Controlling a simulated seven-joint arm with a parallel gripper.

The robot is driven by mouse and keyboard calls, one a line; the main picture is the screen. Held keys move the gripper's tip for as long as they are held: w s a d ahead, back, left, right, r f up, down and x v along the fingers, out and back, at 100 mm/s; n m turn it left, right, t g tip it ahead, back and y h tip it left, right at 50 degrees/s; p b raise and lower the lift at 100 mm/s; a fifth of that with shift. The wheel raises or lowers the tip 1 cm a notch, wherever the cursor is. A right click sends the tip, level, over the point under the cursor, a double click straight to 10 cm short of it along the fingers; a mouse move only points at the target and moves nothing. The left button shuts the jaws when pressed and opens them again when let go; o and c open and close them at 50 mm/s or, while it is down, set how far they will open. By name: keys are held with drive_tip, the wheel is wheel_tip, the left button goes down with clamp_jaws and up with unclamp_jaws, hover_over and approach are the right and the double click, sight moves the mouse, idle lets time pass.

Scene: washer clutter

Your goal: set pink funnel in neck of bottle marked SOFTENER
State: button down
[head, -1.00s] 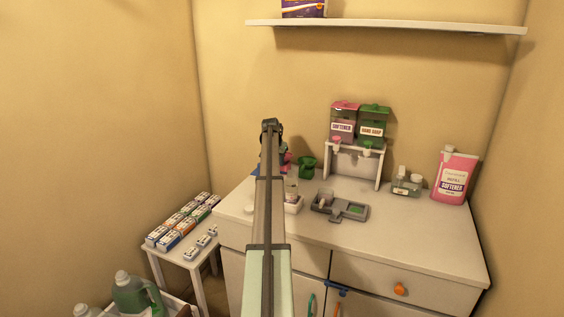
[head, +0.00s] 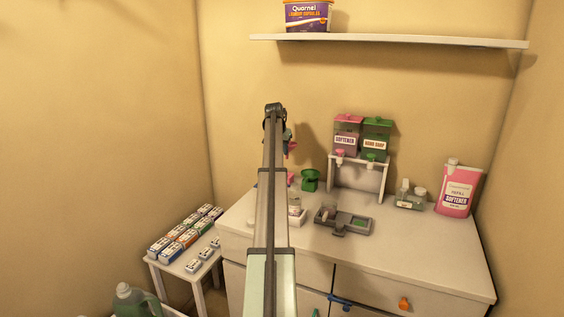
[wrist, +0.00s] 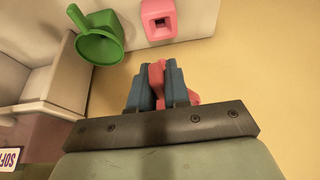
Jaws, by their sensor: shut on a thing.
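My gripper (wrist: 157,82) has its blue fingers shut on the pink funnel (wrist: 157,74). The fingers hide much of the funnel. In the head view the funnel (head: 291,147) shows just right of my arm's end, in the air above the counter. A dispenser with a pink lid marked SOFTENER (head: 346,142) stands on the white stand, right of my gripper. A pink jug marked REFILL SOFTENER (head: 458,190), with a pale cap, stands at the counter's right end. The funnel is apart from both.
A green funnel (head: 310,181) stands on the counter left of the stand (head: 384,182); the wrist view shows a pink piece with a dark square opening (wrist: 158,20) near it. A green HAND SOAP dispenser (head: 376,142) adjoins the SOFTENER one. A grey tray (head: 360,226) lies in front. A shelf (head: 400,41) hangs above.

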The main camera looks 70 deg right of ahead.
drive_tip(key=s+a+r, duration=0.6)
drive_tip(key=a+r, duration=0.4)
drive_tip(key=a, duration=0.1)
drive_tip(key=s+a, duration=0.4)
drive_tip(key=a, duration=0.3)
drive_tip(key=s+a+f+h, duration=0.1)
drive_tip(key=s+a, duration=0.3)
drive_tip(key=a, duration=0.4)
drive_tip(key=shift+a, duration=0.2)
drive_tip(key=shift+f, duration=0.1)
drive_tip(key=shift+f, duration=0.2)
wheel_tip(320, 180, down, 9)
idle(0.3)
drive_tip(key=shift+f, duration=0.15)
